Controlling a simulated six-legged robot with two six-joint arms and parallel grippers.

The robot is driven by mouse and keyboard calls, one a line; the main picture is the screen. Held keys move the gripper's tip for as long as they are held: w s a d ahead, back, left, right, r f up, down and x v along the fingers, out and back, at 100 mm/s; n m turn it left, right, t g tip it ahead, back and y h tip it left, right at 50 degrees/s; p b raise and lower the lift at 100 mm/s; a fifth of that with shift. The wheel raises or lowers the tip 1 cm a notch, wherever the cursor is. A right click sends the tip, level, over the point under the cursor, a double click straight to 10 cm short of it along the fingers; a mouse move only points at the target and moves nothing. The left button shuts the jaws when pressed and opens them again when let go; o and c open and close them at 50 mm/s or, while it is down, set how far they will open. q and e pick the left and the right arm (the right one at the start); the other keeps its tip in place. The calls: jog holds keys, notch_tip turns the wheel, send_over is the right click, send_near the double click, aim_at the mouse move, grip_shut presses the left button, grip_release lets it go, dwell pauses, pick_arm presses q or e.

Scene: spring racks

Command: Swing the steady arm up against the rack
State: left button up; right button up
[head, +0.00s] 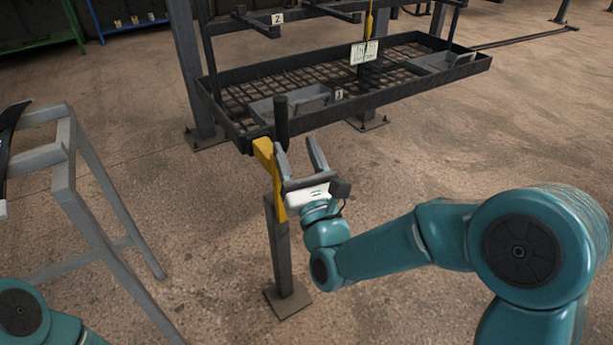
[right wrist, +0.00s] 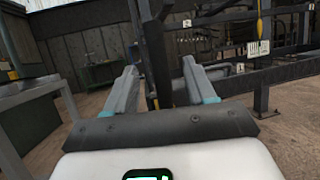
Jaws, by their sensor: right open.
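The steady arm (head: 266,160) is a yellow bar on top of a short grey floor post (head: 282,250), near the left front corner of the rack (head: 365,101). A dark upright handle (head: 281,118) stands at the bar. My right gripper (head: 298,145) is open just right of the yellow bar, its fingers pointing toward the rack. In the right wrist view, a dark upright bar (right wrist: 150,50), seemingly the handle, shows between the open fingers (right wrist: 158,70). I cannot tell whether they touch it. My left gripper does not show.
A grey metal trestle (head: 62,160) stands at the left, with a black and white thing at its edge. The rack has a mesh tray, numbered tags and a hanging sign (head: 364,52). The floor right of my right arm is clear.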

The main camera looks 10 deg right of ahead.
jog(key=v, duration=0.6)
